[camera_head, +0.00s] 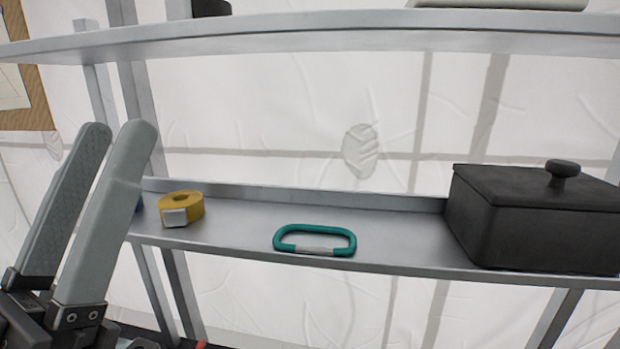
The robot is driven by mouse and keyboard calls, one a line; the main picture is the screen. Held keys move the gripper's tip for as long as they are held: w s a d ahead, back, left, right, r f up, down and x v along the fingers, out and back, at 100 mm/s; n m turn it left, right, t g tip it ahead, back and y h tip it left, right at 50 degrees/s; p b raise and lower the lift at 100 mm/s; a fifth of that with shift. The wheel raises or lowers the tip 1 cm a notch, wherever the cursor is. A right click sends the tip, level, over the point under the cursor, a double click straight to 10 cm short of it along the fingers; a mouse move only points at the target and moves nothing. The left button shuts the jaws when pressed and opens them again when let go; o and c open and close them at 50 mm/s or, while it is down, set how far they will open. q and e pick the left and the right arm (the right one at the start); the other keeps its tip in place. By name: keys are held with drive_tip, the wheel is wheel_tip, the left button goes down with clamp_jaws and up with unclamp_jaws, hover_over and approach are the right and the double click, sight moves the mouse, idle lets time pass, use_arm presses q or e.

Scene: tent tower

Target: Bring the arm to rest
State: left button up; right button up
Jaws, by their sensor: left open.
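My left gripper (122,130) is at the left of the head view, in front of the metal shelf unit. Its two grey fingers point up, apart from each other, with nothing seen between them. My right gripper is not in view. A teal carabiner (315,232) with a grey gate lies on the middle shelf, to the right of my left gripper. A yellow tape roll (181,208) with a pale end sits on the same shelf, just right of the fingers.
A black lidded box (535,220) with a round knob stands at the right of the middle shelf (400,240). An upper shelf (330,33) runs above. A blue thing behind the fingers is mostly hidden. The shelf between carabiner and box is clear.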

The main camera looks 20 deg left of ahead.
use_arm(q)
wheel_tip(320, 180, up, 28)
drive_tip(key=w+m+g+p, duration=0.1)
drive_tip(key=p, duration=2.8)
drive_tip(key=shift+w+f, duration=0.15)
drive_tip(key=shift+w, duration=0.1)
drive_tip(key=shift+d, duration=0.1)
